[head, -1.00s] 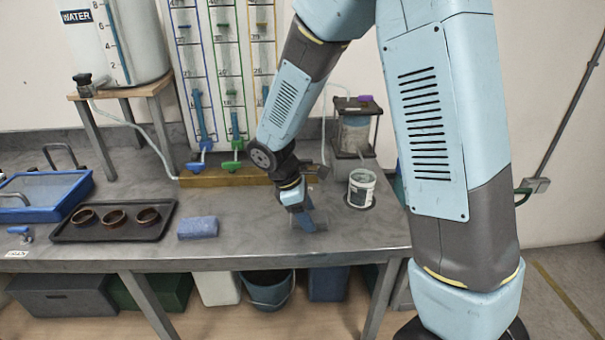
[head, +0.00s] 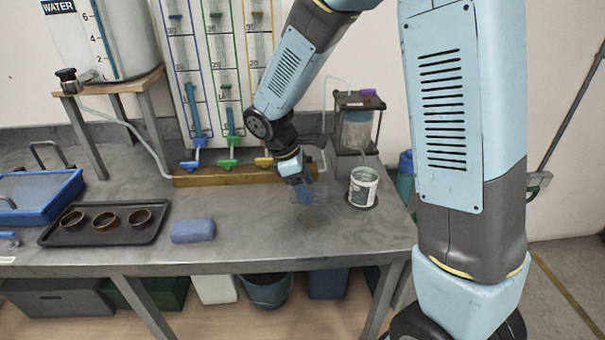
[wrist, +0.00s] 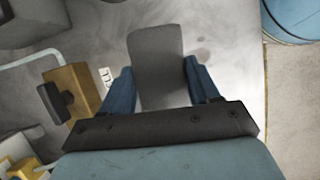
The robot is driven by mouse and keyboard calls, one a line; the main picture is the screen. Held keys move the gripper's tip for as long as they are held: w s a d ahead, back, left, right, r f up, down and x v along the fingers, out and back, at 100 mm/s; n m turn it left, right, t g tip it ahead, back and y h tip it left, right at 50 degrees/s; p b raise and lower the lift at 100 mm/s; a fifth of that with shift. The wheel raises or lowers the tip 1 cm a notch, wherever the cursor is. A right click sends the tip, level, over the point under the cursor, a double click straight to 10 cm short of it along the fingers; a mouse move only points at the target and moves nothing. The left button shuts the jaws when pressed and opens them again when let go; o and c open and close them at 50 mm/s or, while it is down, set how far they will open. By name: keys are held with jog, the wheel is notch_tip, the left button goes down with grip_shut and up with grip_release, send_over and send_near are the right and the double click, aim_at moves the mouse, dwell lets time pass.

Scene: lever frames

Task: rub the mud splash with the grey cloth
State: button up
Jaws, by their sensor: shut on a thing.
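My gripper (head: 304,195) is over the grey bench top, left of the white tub, pointing down. In the wrist view, its two blue fingers (wrist: 159,76) are shut on the grey cloth (wrist: 157,48), which extends flat between and beyond them. The cloth is low over the bench; I cannot tell how firmly it touches. Faint brownish smudges, likely the mud splash (wrist: 201,54), show on the bench just right of the cloth in the wrist view. Any part of the splash under the cloth is hidden. In the head view the gripper mostly hides the cloth.
The white tub (head: 363,188) stands close right of the gripper. A blue block (head: 193,231) and a black tray (head: 148,234) with three brown rings lie left. A wooden base (head: 215,177) with coloured levers runs behind. The bench's front edge is clear.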

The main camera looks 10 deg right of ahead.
aim_at(313, 189)
jog(key=shift+r, duration=2)
